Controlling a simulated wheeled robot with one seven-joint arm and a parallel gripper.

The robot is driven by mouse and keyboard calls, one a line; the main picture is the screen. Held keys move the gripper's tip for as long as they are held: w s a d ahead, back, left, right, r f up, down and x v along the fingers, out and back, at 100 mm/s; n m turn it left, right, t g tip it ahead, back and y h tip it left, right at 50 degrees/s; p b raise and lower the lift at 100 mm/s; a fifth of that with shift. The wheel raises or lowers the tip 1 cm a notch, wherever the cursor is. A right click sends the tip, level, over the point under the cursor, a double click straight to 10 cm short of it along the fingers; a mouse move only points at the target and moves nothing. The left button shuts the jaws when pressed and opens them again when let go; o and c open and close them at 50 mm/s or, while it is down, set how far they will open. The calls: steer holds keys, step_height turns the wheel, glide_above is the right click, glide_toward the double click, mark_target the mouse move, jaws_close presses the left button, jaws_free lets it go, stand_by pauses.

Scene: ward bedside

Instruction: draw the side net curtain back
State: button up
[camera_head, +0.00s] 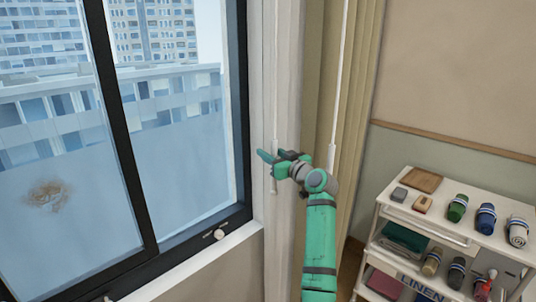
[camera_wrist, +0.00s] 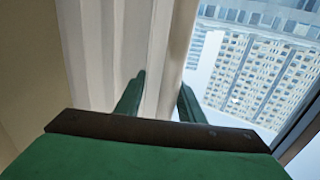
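The pale net curtain (camera_head: 287,90) hangs in a narrow gathered strip at the window's right side. Its folds fill the middle left of the wrist view (camera_wrist: 95,50). A thin white wand (camera_head: 275,80) hangs along it, with a thicker handle end (camera_head: 273,184) just below my gripper. My gripper (camera_head: 267,159) is at the curtain's front, beside the wand. In the wrist view its two green fingers (camera_wrist: 160,100) stand apart, with pale cloth visible between them. I cannot tell whether they touch the cloth or the wand.
A dark-framed window (camera_head: 130,150) with a latch (camera_head: 219,234) and sill (camera_head: 195,262) is at left. A beige curtain (camera_head: 357,110) with another white wand (camera_head: 341,70) hangs to the right. A linen cart (camera_head: 440,232) carrying rolls and boxes stands at lower right.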

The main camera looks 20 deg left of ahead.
steer(key=shift+s, duration=0.1)
steer(key=v, duration=1)
steer(key=shift+s+d, duration=0.2)
steer(key=shift+d, duration=0.1)
